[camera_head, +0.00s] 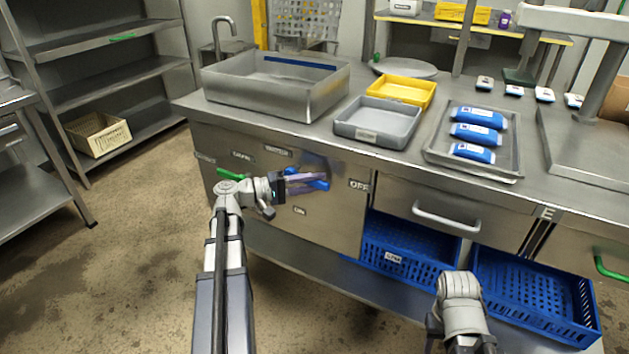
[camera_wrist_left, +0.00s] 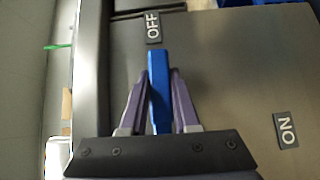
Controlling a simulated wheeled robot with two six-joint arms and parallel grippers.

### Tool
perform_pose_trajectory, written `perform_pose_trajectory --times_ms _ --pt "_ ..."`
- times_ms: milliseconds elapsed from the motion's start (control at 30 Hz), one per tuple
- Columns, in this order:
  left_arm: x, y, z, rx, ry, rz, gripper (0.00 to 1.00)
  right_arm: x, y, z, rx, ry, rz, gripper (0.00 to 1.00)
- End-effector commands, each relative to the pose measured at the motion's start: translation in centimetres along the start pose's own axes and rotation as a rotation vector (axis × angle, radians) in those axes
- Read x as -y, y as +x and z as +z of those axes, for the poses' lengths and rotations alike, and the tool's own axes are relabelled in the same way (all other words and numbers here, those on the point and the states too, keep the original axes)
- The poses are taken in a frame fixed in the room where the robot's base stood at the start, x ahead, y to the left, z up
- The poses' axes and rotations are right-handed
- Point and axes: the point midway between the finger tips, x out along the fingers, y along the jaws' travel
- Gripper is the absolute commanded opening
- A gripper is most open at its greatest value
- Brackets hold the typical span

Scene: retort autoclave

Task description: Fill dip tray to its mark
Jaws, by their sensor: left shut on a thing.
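A steel basin (camera_head: 270,98), which looks like the dip tray, stands on the counter with a blue band (camera_head: 300,62) along its inner back wall. I cannot make out any water in it. A tap (camera_head: 222,32) rises behind its left end. Below, on the front panel, my left gripper (camera_head: 308,182) is shut on a blue lever (camera_head: 323,185). In the left wrist view the lever (camera_wrist_left: 159,85) lies between both fingers, its tip pointing at the OFF label (camera_wrist_left: 153,27). The ON label (camera_wrist_left: 286,130) is off to the side. My right gripper's fingers are out of view.
A grey tray (camera_head: 365,133) and a yellow tray (camera_head: 408,90) stand right of the basin. A steel tray (camera_head: 436,150) holds blue packs (camera_head: 476,134). Blue crates (camera_head: 400,262) sit under the counter, below a drawer handle (camera_head: 446,217). Floor at left is clear.

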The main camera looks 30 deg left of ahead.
Motion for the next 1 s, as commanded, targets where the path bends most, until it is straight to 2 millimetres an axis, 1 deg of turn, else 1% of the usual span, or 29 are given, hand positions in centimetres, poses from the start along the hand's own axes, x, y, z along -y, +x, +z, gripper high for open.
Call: perform_pose_trajectory --times_ms 167,500,800,1000 --pt "0.4 -0.1 0.0 0.000 0.072 -0.076 0.00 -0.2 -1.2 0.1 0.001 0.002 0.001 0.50" --pt "2.4 -0.4 -0.3 0.001 0.276 -0.277 0.00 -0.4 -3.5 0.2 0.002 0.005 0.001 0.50" --pt "3.9 -0.9 -0.8 0.001 0.423 -0.424 0.00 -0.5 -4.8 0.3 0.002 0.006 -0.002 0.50" --pt "4.5 -1.2 -1.1 0.000 0.483 -0.485 0.00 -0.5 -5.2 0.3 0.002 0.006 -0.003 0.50"
